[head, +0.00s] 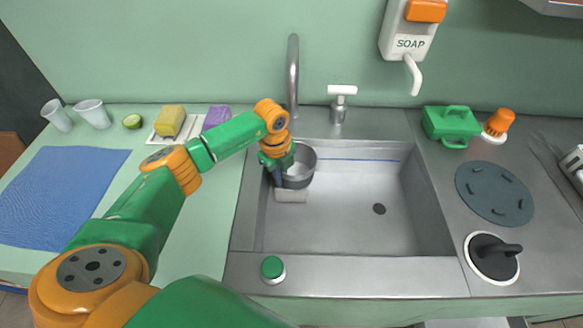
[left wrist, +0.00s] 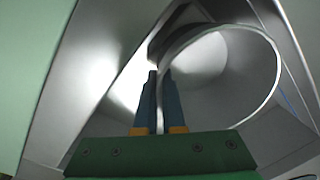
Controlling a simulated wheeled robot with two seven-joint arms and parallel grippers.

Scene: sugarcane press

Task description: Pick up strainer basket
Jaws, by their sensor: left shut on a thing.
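The strainer basket (head: 301,166) is a round grey metal cup in the back left corner of the sink. My left gripper (head: 276,177) is at its left side, shut on its wall. In the left wrist view the two blue fingers of my left gripper (left wrist: 163,100) close on the near rim of the basket (left wrist: 225,75), with its round opening facing the camera. A pale block lies below the basket in the head view. I cannot tell whether the basket touches the sink floor. My right gripper is not in view.
A sponge (head: 169,121), cups (head: 93,114) and a blue mat (head: 60,195) are on the left.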

